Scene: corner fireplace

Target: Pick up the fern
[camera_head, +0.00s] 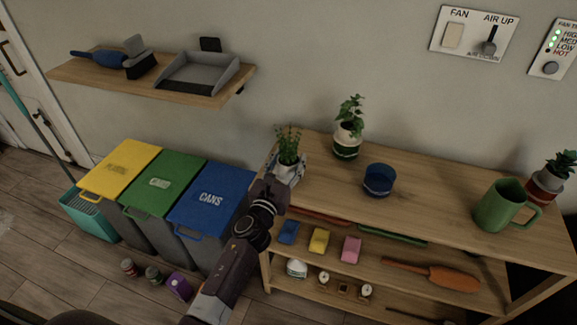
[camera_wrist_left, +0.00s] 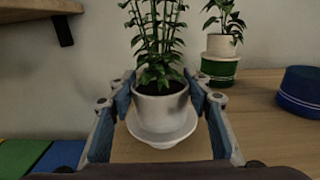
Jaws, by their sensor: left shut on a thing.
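The fern (camera_head: 289,145) is a leafy green plant in a white pot with a white saucer, at the left end of the wooden shelf unit's top. In the left wrist view the fern (camera_wrist_left: 159,105) stands upright between the blue-padded fingers. My left gripper (camera_head: 287,172) is shut on its pot, with one finger on each side (camera_wrist_left: 160,104). I cannot tell whether the saucer rests on the wood or is just above it. My right gripper is not in view.
Another potted plant (camera_head: 346,141), a blue round container (camera_head: 379,180) and a green mug (camera_head: 502,207) stand on the shelf top (camera_head: 420,190). Yellow, green and blue bins (camera_head: 212,196) stand to the left. A wall shelf (camera_head: 120,83) holds a dustpan (camera_head: 198,72) and brushes.

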